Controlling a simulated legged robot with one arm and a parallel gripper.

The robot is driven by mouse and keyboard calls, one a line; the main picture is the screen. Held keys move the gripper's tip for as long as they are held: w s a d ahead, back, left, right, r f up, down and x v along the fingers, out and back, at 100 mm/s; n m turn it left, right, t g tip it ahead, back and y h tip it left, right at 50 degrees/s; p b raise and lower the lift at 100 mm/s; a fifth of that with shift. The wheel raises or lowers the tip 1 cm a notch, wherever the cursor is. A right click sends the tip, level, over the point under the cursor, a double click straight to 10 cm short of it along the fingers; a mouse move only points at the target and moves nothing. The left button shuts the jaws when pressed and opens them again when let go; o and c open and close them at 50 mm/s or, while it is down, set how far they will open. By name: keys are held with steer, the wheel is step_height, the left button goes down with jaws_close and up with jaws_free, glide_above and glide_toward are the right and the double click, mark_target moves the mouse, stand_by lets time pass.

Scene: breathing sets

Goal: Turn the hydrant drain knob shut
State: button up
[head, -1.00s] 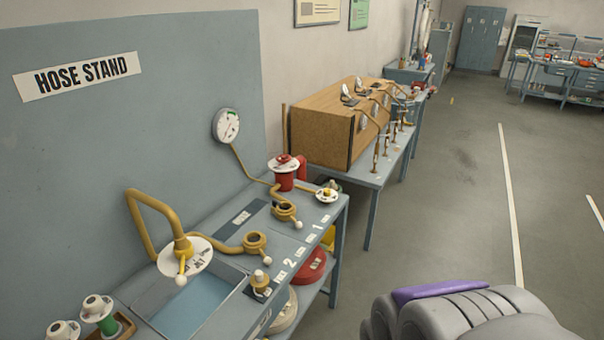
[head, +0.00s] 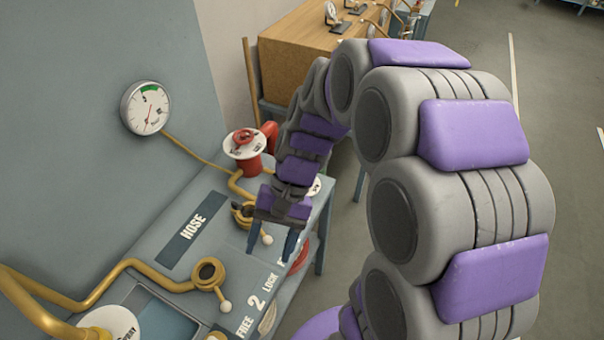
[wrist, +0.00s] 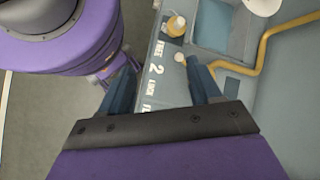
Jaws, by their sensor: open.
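The red hydrant (head: 250,165) stands on the hose stand's far end, with a round white dial plate (head: 244,146) and a red knob (head: 243,137) on top. A second small white dial (head: 315,187) beside it is mostly hidden behind my arm; its knob is hidden too. I cannot tell which knob is the drain. My gripper (head: 271,243) is open and empty, pointing down above the stand's front edge, nearer me than the hydrant and touching neither knob. In the wrist view its two fingers (wrist: 160,66) are spread over the edge; no hydrant shows there.
A brass ring fitting (head: 208,273) with a yellow pipe lies left of my gripper. Another ring fitting (head: 242,212) is close behind it, partly covered. A gauge (head: 145,108) is on the wall panel. A wooden cabinet (head: 290,50) stands behind. Floor on the right is open.

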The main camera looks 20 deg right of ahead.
steer(key=w+d+f+m+t+y+p, duration=0.15)
steer(key=w+m+y, duration=0.35)
steer(key=w, duration=0.6)
steer(key=w+d+f+m+t+y+p, duration=0.3)
steer(key=w+d+f+m+t+y, duration=0.15)
steer(key=w+d, duration=0.4)
steer(key=s+d+f+m+t+h+p, duration=0.1)
steer(key=d+f+m+t+p, duration=0.1)
steer(key=d+f+m+t, duration=0.6)
steer(key=s+d+f+m+t+h+p, duration=0.2)
steer(key=d+f+m+t, duration=0.15)
steer(key=d+f, duration=0.85)
steer(key=shift+m, duration=0.5)
steer(key=x, duration=0.5)
steer(key=r+x, duration=0.1)
steer(key=x, duration=0.5)
steer(key=d+r+x, duration=0.1)
steer(key=x, duration=0.4)
steer(key=shift+w+a+b, duration=0.2)
steer(key=shift+w+b, duration=0.15)
steer(key=shift+w, duration=0.15)
steer(key=shift+d, duration=0.15)
steer(key=shift+c, duration=0.2)
steer(key=c, duration=0.9)
